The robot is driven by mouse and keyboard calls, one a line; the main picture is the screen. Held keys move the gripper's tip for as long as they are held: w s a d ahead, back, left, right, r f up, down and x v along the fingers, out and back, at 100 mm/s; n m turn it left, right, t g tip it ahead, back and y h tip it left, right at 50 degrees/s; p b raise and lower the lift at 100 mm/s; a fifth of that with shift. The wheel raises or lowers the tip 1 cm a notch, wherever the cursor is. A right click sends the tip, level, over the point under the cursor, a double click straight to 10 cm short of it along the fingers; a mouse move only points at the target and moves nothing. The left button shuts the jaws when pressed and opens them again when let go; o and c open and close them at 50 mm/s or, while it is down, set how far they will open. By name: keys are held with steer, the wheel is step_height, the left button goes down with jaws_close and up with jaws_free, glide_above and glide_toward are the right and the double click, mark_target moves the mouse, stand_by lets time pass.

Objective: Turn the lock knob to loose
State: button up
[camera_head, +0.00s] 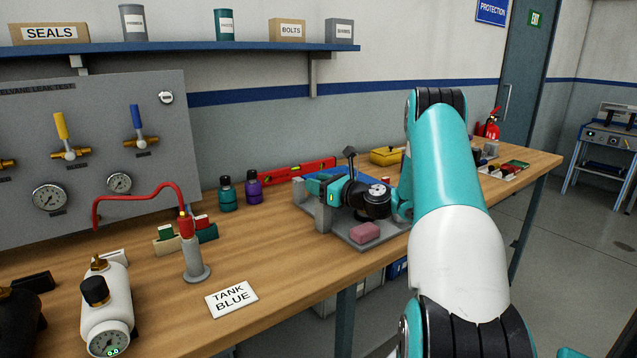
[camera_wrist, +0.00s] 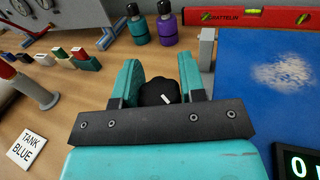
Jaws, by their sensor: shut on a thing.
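The lock knob (camera_wrist: 158,92) is black with a lobed rim and a short white mark on top. It shows in the wrist view between the two teal fingers of my gripper (camera_wrist: 158,80). My gripper is shut on the knob, one finger on each side. The white mark slants slightly off the line across the fingers. In the head view my gripper (camera_head: 322,186) is low over the grey fixture on the bench. The knob cannot be made out there behind my gripper and wrist.
A blue pad (camera_wrist: 270,110) with a pale worn patch lies right of the knob. Teal and purple bottles (camera_head: 253,189) and a red level (camera_head: 300,170) stand behind. A TANK BLUE card (camera_head: 231,299) lies left.

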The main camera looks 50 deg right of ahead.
steer(key=shift+n+y, duration=0.3)
steer(key=shift+y, duration=0.2)
steer(key=o, duration=0.9)
steer(key=shift+s, duration=0.1)
